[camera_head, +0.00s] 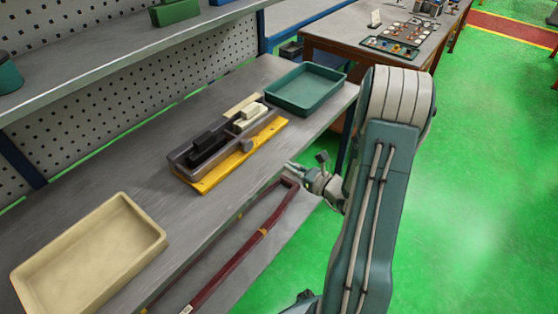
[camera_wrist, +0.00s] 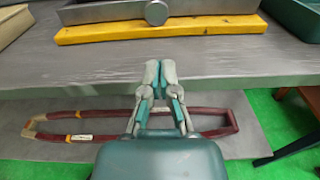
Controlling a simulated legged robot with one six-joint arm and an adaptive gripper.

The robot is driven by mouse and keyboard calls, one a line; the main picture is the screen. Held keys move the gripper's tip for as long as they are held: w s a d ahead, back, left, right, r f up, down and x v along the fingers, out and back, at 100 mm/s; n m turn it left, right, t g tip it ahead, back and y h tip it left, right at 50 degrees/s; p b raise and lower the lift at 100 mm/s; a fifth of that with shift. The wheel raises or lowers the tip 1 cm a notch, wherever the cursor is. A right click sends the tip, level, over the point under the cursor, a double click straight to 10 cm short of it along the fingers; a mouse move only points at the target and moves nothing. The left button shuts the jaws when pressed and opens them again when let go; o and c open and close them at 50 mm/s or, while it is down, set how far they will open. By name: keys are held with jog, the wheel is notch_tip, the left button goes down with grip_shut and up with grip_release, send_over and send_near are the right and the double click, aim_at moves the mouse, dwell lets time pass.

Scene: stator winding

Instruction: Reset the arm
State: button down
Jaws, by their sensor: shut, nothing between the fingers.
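My gripper (camera_wrist: 160,75) is shut and empty in the wrist view. Its fingertips meet in front of the grey bench's front edge. In the head view my gripper (camera_head: 293,168) is small and partly hidden at the bench edge, right of the yellow-based fixture (camera_head: 225,165). My arm (camera_head: 375,210) is bent, with its elbow high at the right and its forearm reaching left toward the bench. Nothing hangs from the fingers. The fixture's yellow base also shows in the wrist view (camera_wrist: 160,30), beyond the fingertips.
A dark red loop (camera_head: 235,262) lies on the lower shelf, below my gripper. On the bench are a cream tray (camera_head: 150,232) at left and a green tray (camera_head: 305,88) at the back right. A brown table (camera_head: 340,45) stands behind. Green floor at right is open.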

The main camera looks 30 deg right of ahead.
jog(key=shift+s+a, duration=0.25)
jog(key=shift+s, duration=0.15)
jog(key=shift+d, duration=0.2)
